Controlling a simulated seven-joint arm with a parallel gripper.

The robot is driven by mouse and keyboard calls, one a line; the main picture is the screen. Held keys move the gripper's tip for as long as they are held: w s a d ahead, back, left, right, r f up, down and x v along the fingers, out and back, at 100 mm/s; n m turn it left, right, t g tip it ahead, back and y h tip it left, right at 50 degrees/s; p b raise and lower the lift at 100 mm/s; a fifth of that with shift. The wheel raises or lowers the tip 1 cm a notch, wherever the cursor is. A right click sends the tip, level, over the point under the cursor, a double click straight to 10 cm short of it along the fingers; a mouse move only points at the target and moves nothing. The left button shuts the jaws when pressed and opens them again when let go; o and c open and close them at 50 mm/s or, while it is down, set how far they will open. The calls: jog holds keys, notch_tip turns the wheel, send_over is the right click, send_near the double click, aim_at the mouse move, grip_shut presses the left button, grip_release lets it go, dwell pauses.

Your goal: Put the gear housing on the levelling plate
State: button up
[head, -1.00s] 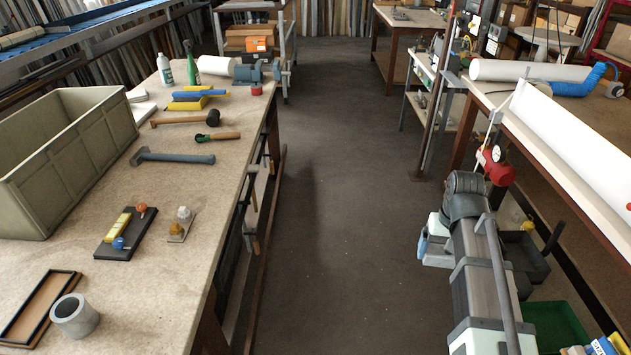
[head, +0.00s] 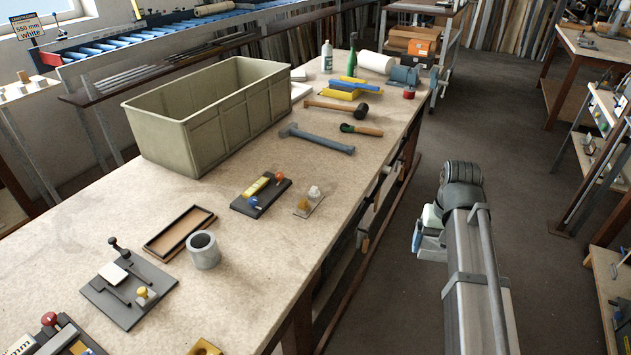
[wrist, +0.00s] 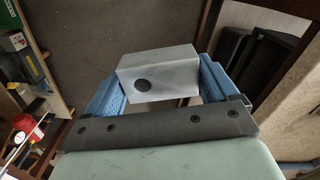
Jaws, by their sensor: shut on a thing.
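My gripper (wrist: 158,88) has its blue fingers on either side of a grey block with a round dark hole, which I take for the gear housing (wrist: 165,72). It is held clear of any surface in the wrist view. In the head view my gripper (head: 418,238) is beside the bench, over the aisle, and the housing is hidden or too small to make out. Several fixtures lie on the bench: a dark plate with a white square (head: 130,288), a dark plate with a yellow bar (head: 260,194), and a small plate (head: 309,202). I cannot tell which is the levelling plate.
A large olive crate (head: 210,120) stands at the bench's back. A wooden tray (head: 180,230), a grey ring (head: 203,251), a blue-grey hammer (head: 316,140) and a black mallet (head: 336,110) lie on the bench (head: 245,275). Bare bench top lies between the ring and the front edge.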

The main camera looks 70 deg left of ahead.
jog(key=s+a+r+n, duration=0.2)
jog(key=s+a+n, duration=0.1)
jog(key=s+a, duration=1.1)
notch_tip(320, 180, up, 7)
jog(key=n, duration=1.1)
send_over(269, 194)
jog(key=shift+n, duration=0.3)
jog(key=shift+f, duration=4.9)
jog(key=shift+f, duration=0.1)
jog(key=o, duration=1.1)
jog(key=shift+o, duration=0.2)
notch_tip(269, 194, up, 12)
